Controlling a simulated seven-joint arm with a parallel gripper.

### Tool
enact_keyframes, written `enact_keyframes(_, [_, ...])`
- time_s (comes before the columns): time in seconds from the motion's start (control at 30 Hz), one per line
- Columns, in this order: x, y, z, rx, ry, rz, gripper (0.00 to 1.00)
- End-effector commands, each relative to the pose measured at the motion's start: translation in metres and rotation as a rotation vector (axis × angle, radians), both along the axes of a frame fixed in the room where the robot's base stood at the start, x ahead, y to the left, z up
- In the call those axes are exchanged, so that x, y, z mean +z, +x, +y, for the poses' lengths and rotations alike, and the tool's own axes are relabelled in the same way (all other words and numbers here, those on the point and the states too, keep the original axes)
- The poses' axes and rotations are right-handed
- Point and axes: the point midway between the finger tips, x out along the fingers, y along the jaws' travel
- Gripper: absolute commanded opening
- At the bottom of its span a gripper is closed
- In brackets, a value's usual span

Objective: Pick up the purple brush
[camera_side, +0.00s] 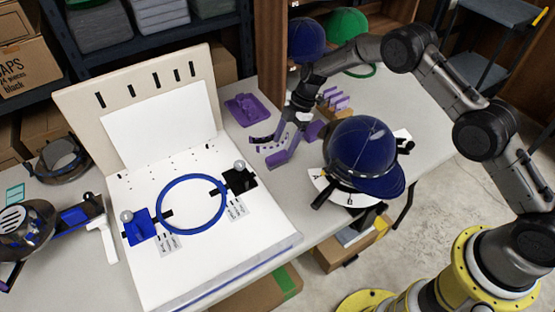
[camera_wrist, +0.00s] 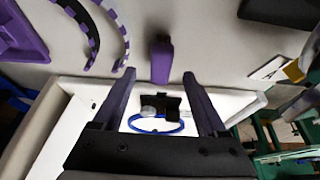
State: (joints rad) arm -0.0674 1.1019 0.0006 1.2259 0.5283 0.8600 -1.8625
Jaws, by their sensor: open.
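A small purple block-like piece, which I take to be the purple brush (camera_wrist: 161,60), lies on the pale table in the wrist view, in line with the gap between my fingers and just beyond their tips. In the side view a purple piece, likely the same brush (camera_side: 278,159), lies beside the white board, partly hidden near my fingers. My gripper (camera_wrist: 159,74) is open, with dark purple fingers on either side of the gap and nothing between them. In the side view my gripper (camera_side: 287,138) is low over the table; its fingertips are hard to separate from purple items there.
A curved purple-and-white strip (camera_wrist: 121,35) and a purple tray (camera_wrist: 18,38) lie to the left in the wrist view. The white board (camera_side: 125,260) carries a blue ring (camera_side: 163,222). A navy cap (camera_side: 362,150) stands right of my gripper. Upright purple pieces (camera_side: 335,100) stand behind.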

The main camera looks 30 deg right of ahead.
Motion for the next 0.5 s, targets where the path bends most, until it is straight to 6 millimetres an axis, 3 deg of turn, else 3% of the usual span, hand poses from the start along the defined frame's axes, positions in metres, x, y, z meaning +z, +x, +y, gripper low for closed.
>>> enact_keyframes(0.17, [-0.01,0.0,0.005,0.001,0.0,-0.001,0.75])
enact_keyframes(0.5, [-0.049,-0.002,0.024,0.0,0.0,0.0,0.75])
